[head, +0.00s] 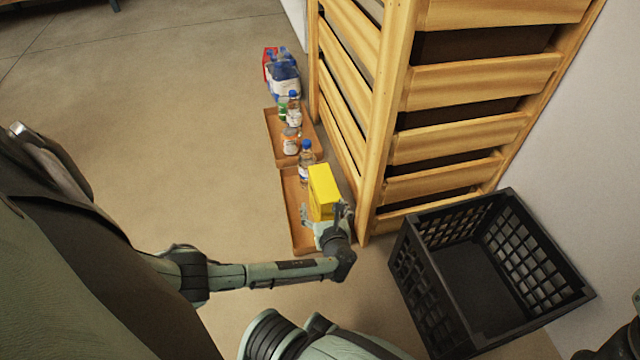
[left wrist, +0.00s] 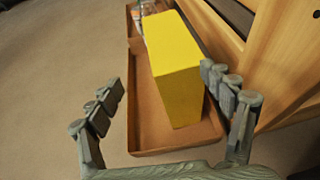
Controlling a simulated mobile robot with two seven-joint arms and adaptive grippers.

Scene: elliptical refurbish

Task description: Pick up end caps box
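A yellow box (head: 323,190), the likely end caps box, stands in the near brown tray (head: 290,213) on the floor, beside the wooden drawer unit. No label on it can be read. In the left wrist view the yellow box (left wrist: 175,62) stands ahead of my left gripper (left wrist: 168,108). The fingers are spread wide and empty; the right-hand finger is close to the box's right side, and whether it touches cannot be told. In the head view my left gripper (head: 330,225) is at the box's near end and covers its lower part. My right gripper is not clearly seen.
The wooden drawer unit (head: 385,100) rises close on the box's right. A clear bottle (head: 306,160) stands behind the box. A second tray (head: 272,130) with bottles and jars lies farther back. An empty black crate (head: 420,290) is at right. Floor left of the trays is free.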

